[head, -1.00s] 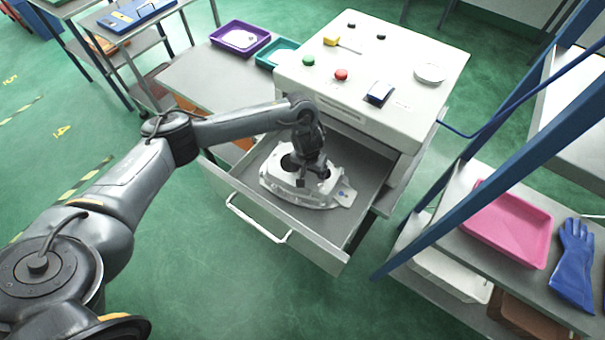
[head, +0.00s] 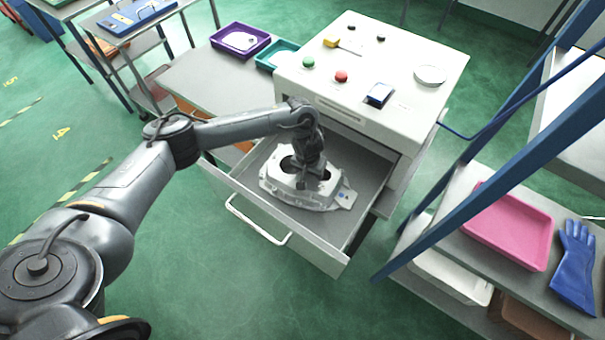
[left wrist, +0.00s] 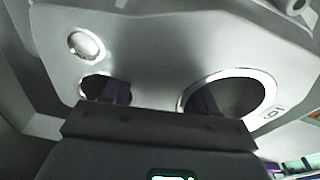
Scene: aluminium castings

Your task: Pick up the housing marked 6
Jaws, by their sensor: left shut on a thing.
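The housing (head: 325,192) is a pale aluminium casting in the open drawer (head: 362,212). My left gripper (head: 303,178) reaches down onto it from above and is shut on it. In the left wrist view the housing (left wrist: 165,45) fills the picture, with round openings. The gripper's two fingers (left wrist: 160,95) go into two of these openings. A small tag with a mark like a 6 or 9 sits beside the large right opening. In the head view I cannot clearly tell whether the housing touches the drawer floor. My right gripper is not in view.
The drawer belongs to a white cabinet (head: 400,65) with buttons on top. A purple tray (head: 262,52) and a teal tray (head: 268,62) stand on the bench to the left. A blue upright and a shelf with a pink tray (head: 545,245) and a blue glove (head: 574,265) stand at the right.

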